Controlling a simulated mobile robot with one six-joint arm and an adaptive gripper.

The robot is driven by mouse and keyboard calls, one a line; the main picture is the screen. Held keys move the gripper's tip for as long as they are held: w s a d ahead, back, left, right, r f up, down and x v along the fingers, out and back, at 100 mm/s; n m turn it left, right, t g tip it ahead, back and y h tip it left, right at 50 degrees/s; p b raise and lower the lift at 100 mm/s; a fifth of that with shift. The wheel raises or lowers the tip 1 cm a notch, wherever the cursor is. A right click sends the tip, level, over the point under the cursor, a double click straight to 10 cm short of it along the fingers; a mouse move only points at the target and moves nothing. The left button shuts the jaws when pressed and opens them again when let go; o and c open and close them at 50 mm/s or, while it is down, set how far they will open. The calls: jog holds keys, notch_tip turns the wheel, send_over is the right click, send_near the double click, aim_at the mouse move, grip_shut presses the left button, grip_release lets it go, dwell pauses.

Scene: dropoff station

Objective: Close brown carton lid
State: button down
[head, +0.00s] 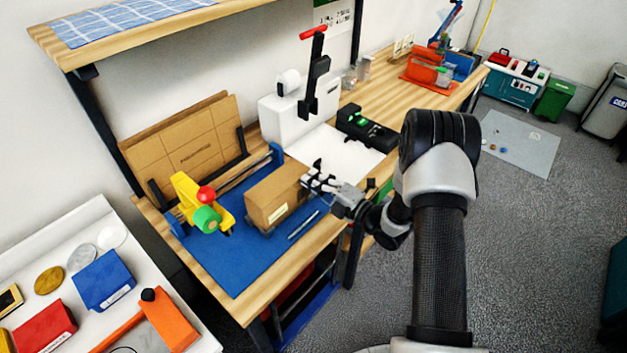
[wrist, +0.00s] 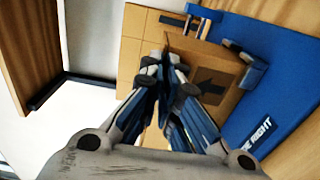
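The brown carton (head: 264,207) stands on a blue mat (head: 243,254) on the wooden workbench. Its top looks mostly flat in the head view; its right end is partly hidden by my gripper. My gripper (head: 313,178) is at the carton's right end, level with its upper edge. In the wrist view the carton (wrist: 222,68) lies just beyond and to the right of my gripper (wrist: 166,66).
A yellow and green tape dispenser (head: 203,207) stands left of the carton. A pen (head: 303,224) lies in front. Flat cardboard sheets (head: 190,145) lean behind. A black device with a green display (head: 362,127) and a white board (head: 335,153) are farther right.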

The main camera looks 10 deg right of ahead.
jog(key=shift+r, duration=0.1)
dwell(0.4)
jog(key=r+g+h+p, duration=0.1)
jog(key=r+g+p, duration=0.1)
jog(key=p, duration=0.1)
jog(key=w+a+r+g+h+p, duration=0.1)
jog(key=r+g+p, duration=0.1)
jog(key=p, duration=0.1)
jog(key=r+g+h+p, duration=0.1)
jog(key=r+h+p, duration=0.1)
jog(key=p, duration=0.1)
jog(key=shift+w+a+r+g, duration=0.15)
jog(key=shift+w+a+g, duration=0.05)
jog(key=shift+w+g, duration=0.2)
jog(key=shift+w+a+r, duration=0.1)
jog(key=shift+w+r, duration=0.1)
jog(key=c, duration=2.3)
grip_release()
